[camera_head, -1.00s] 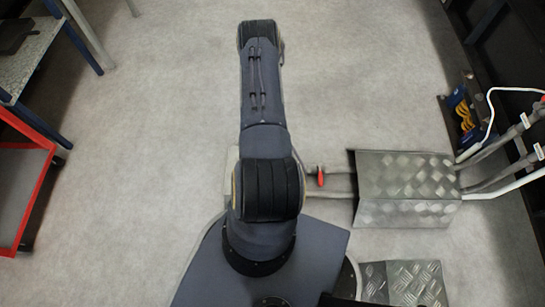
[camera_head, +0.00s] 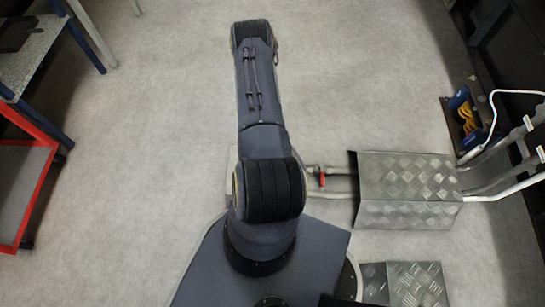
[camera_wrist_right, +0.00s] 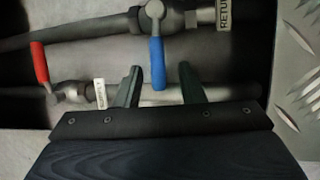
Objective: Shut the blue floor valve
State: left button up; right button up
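The blue valve lever (camera_wrist_right: 157,62) shows in the right wrist view, hanging from a valve body on the upper pipe and lying across the pipe's line. My right gripper (camera_wrist_right: 160,74) is open, with one finger on each side of the lever's lower end. I cannot tell whether either finger touches it. In the head view the blue lever is not visible, and my arm covers part of the pipes. My right gripper is hidden there too. My left gripper is not in view.
A red lever (camera_wrist_right: 40,63) sits on the lower pipe, left of my fingers; it also shows in the head view (camera_head: 322,181). A "RETURN" tag (camera_wrist_right: 228,12) marks the upper pipe. A tread-plate cover (camera_head: 405,178) spans the pipes at right. A red cart (camera_head: 42,190) stands left.

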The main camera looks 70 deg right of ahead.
jog(key=p+v, duration=0.3)
jog(key=v, duration=0.4)
jog(key=shift+r, duration=0.35)
jog(key=shift+w+d, duration=0.15)
